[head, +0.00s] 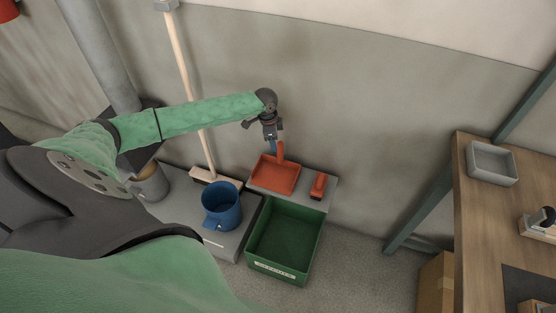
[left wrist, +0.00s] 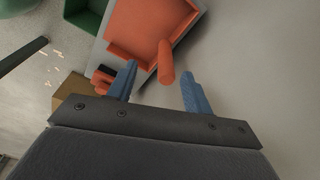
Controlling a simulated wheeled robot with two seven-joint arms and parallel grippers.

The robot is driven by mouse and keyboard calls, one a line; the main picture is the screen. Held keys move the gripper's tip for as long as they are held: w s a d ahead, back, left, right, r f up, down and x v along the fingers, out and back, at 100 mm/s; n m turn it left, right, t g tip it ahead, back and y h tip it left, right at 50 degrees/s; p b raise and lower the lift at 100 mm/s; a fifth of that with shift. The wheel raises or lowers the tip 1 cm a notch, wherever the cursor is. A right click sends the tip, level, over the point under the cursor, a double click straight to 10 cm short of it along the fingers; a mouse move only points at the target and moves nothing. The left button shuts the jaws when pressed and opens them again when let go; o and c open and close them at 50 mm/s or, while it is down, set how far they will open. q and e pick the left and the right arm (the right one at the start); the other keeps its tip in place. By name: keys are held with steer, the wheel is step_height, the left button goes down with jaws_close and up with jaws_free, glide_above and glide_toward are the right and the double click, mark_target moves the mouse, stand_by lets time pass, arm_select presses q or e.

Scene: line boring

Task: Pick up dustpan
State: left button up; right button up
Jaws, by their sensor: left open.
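The orange dustpan (head: 275,175) lies on a grey shelf beside the wall, its handle pointing up toward the wall in the head view. My left gripper (head: 274,148) is open at the handle. In the left wrist view, the dustpan (left wrist: 142,28) is ahead, and its handle (left wrist: 166,62) reaches between the two blue fingers of my left gripper (left wrist: 160,88). There is a gap on each side of the handle there. My right gripper is not in view.
A red-orange brush (head: 319,186) lies right of the dustpan on the grey shelf (head: 331,194). A green bin (head: 284,245) stands below. A blue bucket (head: 222,207) and a broom (head: 194,95) are to the left. A wooden workbench (head: 480,215) is at the right.

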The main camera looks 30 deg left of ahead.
mark_target(280, 151)
arm_select(q)
steer(key=f+m+h, duration=0.1)
steer(key=w+f+h+p, duration=0.1)
steer(key=f, duration=0.1)
steer(key=w+f+m+h, duration=0.1)
steer(key=f, duration=0.1)
steer(key=shift+w+d+m+t, duration=0.15)
steer(key=shift+d+m+t, duration=0.05)
steer(key=shift+m+t, duration=0.1)
steer(key=shift+w+d+f+p, duration=0.1)
steer(key=shift+w+f+p, duration=0.05)
steer(key=shift+f+p, duration=0.4)
steer(key=shift+x, duration=1.1)
steer(key=shift+f, duration=0.45)
jaws_close()
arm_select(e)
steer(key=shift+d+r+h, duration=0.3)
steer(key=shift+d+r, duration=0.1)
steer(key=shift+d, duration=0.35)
